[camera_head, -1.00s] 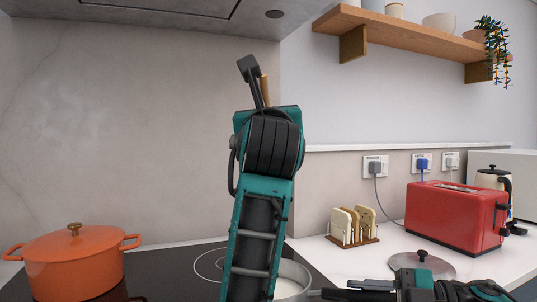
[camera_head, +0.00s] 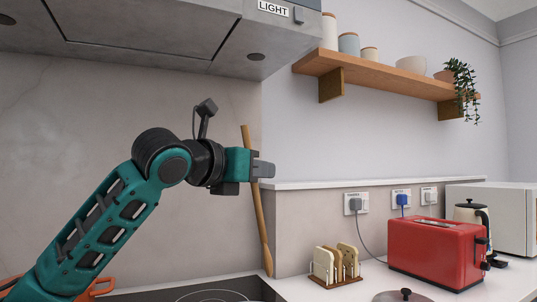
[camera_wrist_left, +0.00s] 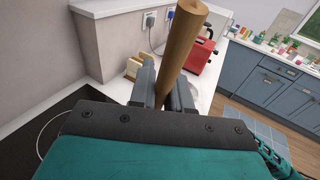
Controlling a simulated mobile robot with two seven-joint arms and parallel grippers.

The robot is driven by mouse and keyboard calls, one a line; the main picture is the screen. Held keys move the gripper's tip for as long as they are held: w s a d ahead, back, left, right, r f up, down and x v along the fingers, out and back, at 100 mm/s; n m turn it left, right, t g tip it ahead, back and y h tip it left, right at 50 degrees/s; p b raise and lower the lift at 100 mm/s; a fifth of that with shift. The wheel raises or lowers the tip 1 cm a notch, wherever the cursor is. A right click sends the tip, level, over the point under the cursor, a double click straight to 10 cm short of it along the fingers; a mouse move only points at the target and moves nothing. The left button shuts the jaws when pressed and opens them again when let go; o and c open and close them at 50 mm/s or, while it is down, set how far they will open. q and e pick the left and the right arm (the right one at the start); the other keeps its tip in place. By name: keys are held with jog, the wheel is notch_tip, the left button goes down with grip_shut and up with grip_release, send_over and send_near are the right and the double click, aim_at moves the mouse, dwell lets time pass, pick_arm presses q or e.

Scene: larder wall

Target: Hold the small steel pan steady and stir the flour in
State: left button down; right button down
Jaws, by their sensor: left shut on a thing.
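My left gripper (camera_head: 262,168) is shut on a long wooden spoon (camera_head: 262,232), gripped in its upper part. The spoon hangs nearly upright, tilted slightly, in front of the wall above the hob's right side. Its lower end reaches down near the hob's back right edge. The left wrist view shows the spoon's shaft (camera_wrist_left: 183,45) between the dark fingers (camera_wrist_left: 161,90). The small steel pan and the flour cannot be made out in the current views. My right gripper is out of view.
The black hob (camera_head: 180,294) fills the bottom, with an orange pot (camera_head: 100,287) partly behind my left arm. To the right stand a toast rack (camera_head: 337,266), a red toaster (camera_head: 437,252), a kettle (camera_head: 472,213) and a lid (camera_head: 403,296). The extractor hood (camera_head: 150,35) hangs above.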

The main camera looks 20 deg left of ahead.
pick_arm(q)
notch_tip(320, 180, down, 14)
jog(key=s+a, duration=0.1)
jog(key=a, duration=0.1)
jog(key=shift+a+f+m+g+h, duration=0.25)
jog(key=shift+m+g+h, duration=0.05)
jog(key=shift+m+g, duration=0.1)
dwell(1.0)
jog(key=shift+s, duration=0.1)
dwell(0.4)
